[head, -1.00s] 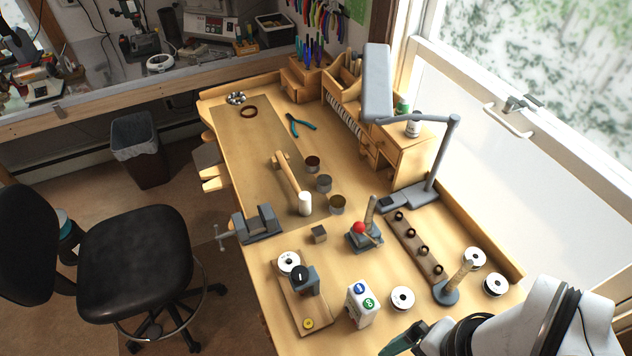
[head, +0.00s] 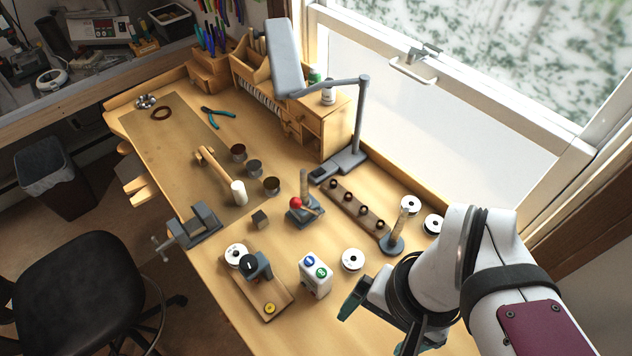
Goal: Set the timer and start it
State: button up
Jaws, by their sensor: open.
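A wooden board (head: 266,294) lies near the bench's front. It carries a grey block with a black round knob (head: 249,262) with a white mark, and a yellow button (head: 270,308) at its near end. Right of it stands a white box (head: 315,284) with a blue and a green round button on its sloped top. I cannot tell for sure which one is the timer. My gripper (head: 348,306), with teal fingers, is at the lower right, right of the white box and apart from it. It is open and I see nothing in it; its fingertips show only partly.
White spools (head: 352,260) lie nearby, one just behind my gripper. A lever with a red ball (head: 297,203), a peg strip (head: 354,205), a desk lamp (head: 349,157), a vise (head: 192,228) and a mallet (head: 220,175) stand farther back. Open bench lies around the white box.

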dwell(0.3)
jog(key=shift+c, duration=0.4)
jog(key=w+a+r+n, duration=0.1)
jog(key=w+n, duration=0.1)
jog(key=w+a+n, duration=0.1)
jog(key=w+n, duration=0.2)
jog(key=w+a+r+n+h, duration=0.1)
jog(key=w+n, duration=0.1)
jog(key=w, duration=0.1)
jog(key=shift+a+r, duration=0.2)
jog(key=shift+r, duration=0.1)
jog(key=c, duration=0.7)
jog(key=w+a+n, duration=0.7)
jog(key=shift+r+n+h, duration=0.15)
jog(key=shift+n+h, duration=0.15)
jog(key=shift+h, duration=0.1)
grip_shut()
